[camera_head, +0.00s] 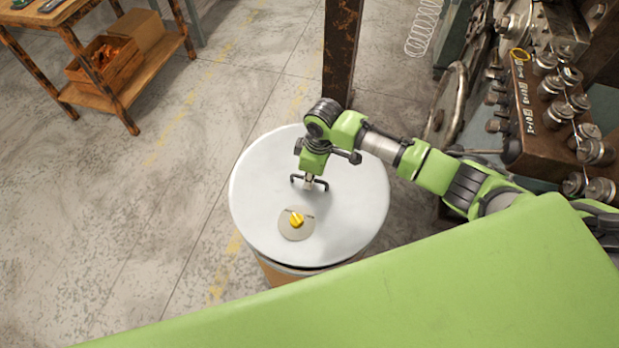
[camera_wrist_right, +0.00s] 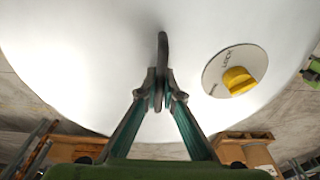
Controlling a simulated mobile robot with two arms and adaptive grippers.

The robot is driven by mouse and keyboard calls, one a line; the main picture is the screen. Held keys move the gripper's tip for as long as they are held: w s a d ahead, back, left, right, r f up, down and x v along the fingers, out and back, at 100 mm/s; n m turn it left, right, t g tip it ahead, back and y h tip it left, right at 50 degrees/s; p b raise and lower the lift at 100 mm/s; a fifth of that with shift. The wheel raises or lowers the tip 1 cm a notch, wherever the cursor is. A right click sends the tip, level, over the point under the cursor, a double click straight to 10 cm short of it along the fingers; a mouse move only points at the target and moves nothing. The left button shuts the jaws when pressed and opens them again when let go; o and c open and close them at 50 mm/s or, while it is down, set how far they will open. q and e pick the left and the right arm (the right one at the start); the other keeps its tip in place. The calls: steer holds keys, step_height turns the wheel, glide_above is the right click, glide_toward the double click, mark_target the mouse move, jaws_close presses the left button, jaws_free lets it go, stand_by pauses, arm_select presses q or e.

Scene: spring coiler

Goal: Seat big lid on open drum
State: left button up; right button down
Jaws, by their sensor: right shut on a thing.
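The big lid (camera_head: 260,180) is a round pale grey-white disc with a dark handle and a yellow knob (camera_head: 296,219) on a round plate. It covers the top of the drum (camera_head: 282,273), whose brown side shows only below the lid's near edge. I cannot tell whether the lid is fully down on the rim. My right gripper (camera_head: 310,183) is over the lid's middle, shut on the handle. In the right wrist view the fingers (camera_wrist_right: 160,88) close on the dark handle bar (camera_wrist_right: 162,48), with the yellow knob (camera_wrist_right: 238,80) to the right. My left gripper is not in view.
A rusty post (camera_head: 341,50) stands just behind the drum. A machine with several rollers (camera_head: 555,100) and a handwheel (camera_head: 447,105) is on the right. A wooden table (camera_head: 75,35) with a crate (camera_head: 105,63) is at upper left. The floor left of the drum is clear.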

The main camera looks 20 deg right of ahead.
mark_target(310, 192)
step_height(310, 192, down, 2)
steer(key=shift+w+a+f+b, duration=0.1)
steer(key=shift+f+b, duration=0.1)
steer(key=shift+b, duration=0.85)
steer(key=shift+f+b, duration=0.8)
steer(key=shift+f, duration=1.15)
steer(key=shift+r+p, duration=0.2)
steer(key=shift+p, duration=0.2)
steer(key=shift+f+p, duration=0.2)
steer(key=shift+p, duration=0.3)
steer(key=c, duration=2.1)
jaws_free()
steer(key=shift+c, duration=0.2)
steer(key=shift+o, duration=0.5)
steer(key=shift+s+f, duration=0.15)
steer(key=shift+s, duration=0.1)
steer(key=o, duration=0.5)
